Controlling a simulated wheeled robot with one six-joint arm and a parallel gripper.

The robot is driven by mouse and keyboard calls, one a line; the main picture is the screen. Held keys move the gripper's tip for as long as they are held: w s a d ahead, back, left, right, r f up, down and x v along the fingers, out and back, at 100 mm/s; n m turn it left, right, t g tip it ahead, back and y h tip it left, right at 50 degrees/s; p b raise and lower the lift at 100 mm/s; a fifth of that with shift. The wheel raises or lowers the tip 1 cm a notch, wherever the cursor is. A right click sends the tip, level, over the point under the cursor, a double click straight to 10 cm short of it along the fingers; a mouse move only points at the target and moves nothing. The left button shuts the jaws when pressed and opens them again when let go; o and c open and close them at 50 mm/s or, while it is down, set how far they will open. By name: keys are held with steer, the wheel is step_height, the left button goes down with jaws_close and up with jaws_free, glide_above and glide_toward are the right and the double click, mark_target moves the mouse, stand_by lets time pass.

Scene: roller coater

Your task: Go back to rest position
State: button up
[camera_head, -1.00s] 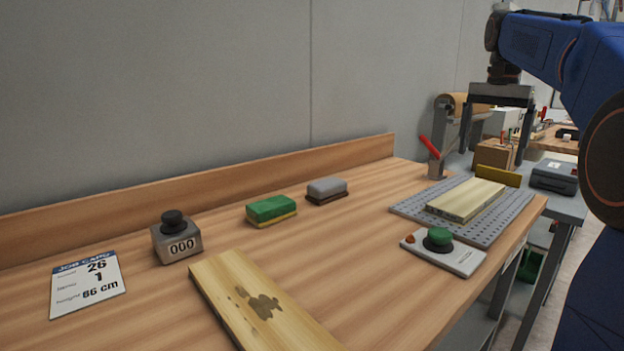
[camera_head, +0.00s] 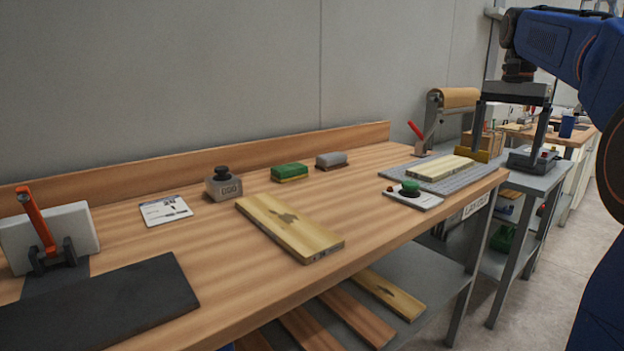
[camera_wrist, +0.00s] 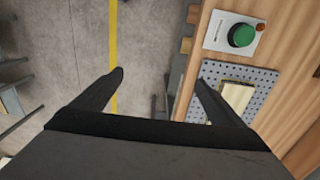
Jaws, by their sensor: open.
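My gripper (camera_head: 510,128) hangs at the right of the head view, in front of the bench's right end, with its two fingers pointing down and spread wide. In the wrist view my gripper (camera_wrist: 160,82) is open with nothing between its fingers. Bare floor (camera_wrist: 70,60) with a yellow line shows below it, and the bench edge lies to the right. My blue arm reaches in from the upper right of the head view.
A roll (camera_head: 455,98) stands behind.

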steer(key=s+a+f+n+t, duration=0.1)
steer(key=s+a+f+n, duration=0.2)
steer(key=s+a+f, duration=0.5)
steer(key=s+a+f+n+t, duration=0.25)
steer(key=s+f, duration=0.25)
steer(key=s, duration=0.5)
steer(key=s+a+f+n, duration=0.2)
steer(key=s+f, duration=0.4)
steer(key=f, duration=0.3)
steer(key=s+a+f+n+t, duration=0.1)
steer(key=s+a+f+n, duration=0.2)
steer(key=s+f, duration=0.4)
step_height(320, 180, down, 2)
steer(key=shift+a+f, duration=0.1)
steer(key=shift+a, duration=0.05)
